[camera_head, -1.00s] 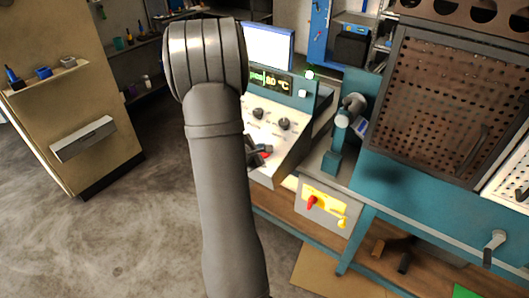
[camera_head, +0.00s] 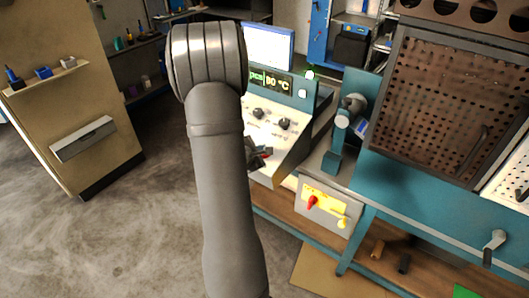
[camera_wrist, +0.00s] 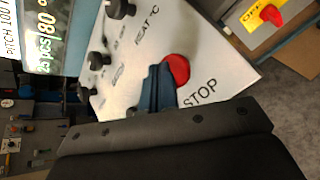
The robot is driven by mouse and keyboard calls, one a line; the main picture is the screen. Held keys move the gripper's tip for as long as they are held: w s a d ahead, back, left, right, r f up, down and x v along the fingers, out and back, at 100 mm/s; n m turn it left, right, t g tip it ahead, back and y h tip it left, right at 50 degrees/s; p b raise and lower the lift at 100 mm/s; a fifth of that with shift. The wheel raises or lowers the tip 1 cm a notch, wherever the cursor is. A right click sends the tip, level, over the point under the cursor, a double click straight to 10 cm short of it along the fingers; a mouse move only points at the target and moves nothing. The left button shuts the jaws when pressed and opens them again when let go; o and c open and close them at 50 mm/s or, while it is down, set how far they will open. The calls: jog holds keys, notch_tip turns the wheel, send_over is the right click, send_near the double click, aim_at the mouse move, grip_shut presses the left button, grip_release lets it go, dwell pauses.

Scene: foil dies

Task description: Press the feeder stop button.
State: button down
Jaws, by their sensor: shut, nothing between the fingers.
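The red round stop button (camera_wrist: 176,69) sits on the pale sloped control panel, beside the word STOP, in the wrist view. In the head view my gripper (camera_head: 257,157) is mostly behind my arm.
The panel carries black knobs (camera_head: 285,124) and a green display (camera_head: 271,81) reading 80 °C. A yellow plate with a red switch (camera_head: 312,202) is on the grey box below right. A teal machine post (camera_head: 334,160) stands right of the panel. Open floor lies to the left.

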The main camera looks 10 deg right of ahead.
jog(key=shift+w+d+f, duration=0.1)
jog(key=shift+f, duration=0.35)
dwell(0.6)
jog(key=shift+r, duration=0.1)
jog(key=shift+s+a+r, duration=0.1)
jog(key=shift+a+r, duration=0.05)
jog(key=shift+r, duration=0.25)
jog(key=shift+s+a+r, duration=0.1)
jog(key=shift+r, duration=0.3)
jog(key=shift+s+a+r, duration=0.2)
jog(key=shift+r, duration=0.6)
jog(key=shift+s+a+r, duration=0.15)
jog(key=shift+r, duration=0.65)
jog(key=shift+s+a+r, duration=0.2)
jog(key=shift+r, duration=0.6)
jog(key=shift+s+a+r, duration=0.15)
jog(key=shift+r, duration=0.45)
jog(key=shift+s+a+r, duration=0.1)
jog(key=shift+r, duration=0.5)
jog(key=shift+s+a+r, duration=0.15)
jog(key=shift+r, duration=0.45)
